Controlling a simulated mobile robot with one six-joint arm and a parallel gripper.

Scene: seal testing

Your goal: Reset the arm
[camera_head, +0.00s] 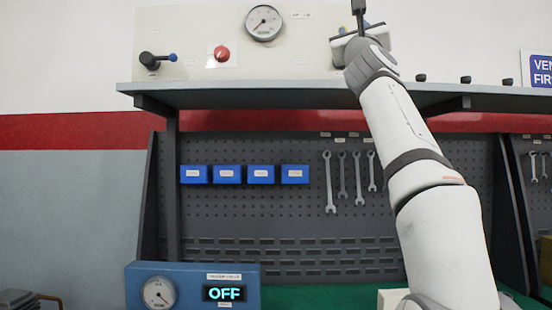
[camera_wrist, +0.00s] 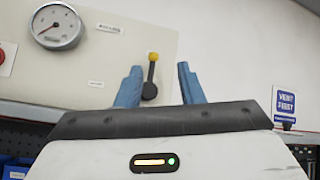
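My arm reaches up over the shelf on the right side of the head view, with my gripper (camera_head: 358,8) near the top edge in front of the cream panel (camera_head: 205,30). In the wrist view my gripper (camera_wrist: 160,70) shows two blue fingers spread apart with nothing held between them. A black lever with a yellow knob (camera_wrist: 153,57) is on the panel and shows in the gap between the fingers, pointing up. I see clear space between it and each fingertip; its depth from them is hard to judge. In the head view my arm hides this lever.
The panel also carries a round gauge (camera_head: 263,22), a red knob (camera_head: 222,53) and a black lever with a blue tip (camera_head: 158,58). Below the shelf (camera_head: 230,92) are blue bins (camera_head: 227,174) and hanging wrenches (camera_head: 329,182). A blue box (camera_head: 190,280) reads OFF.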

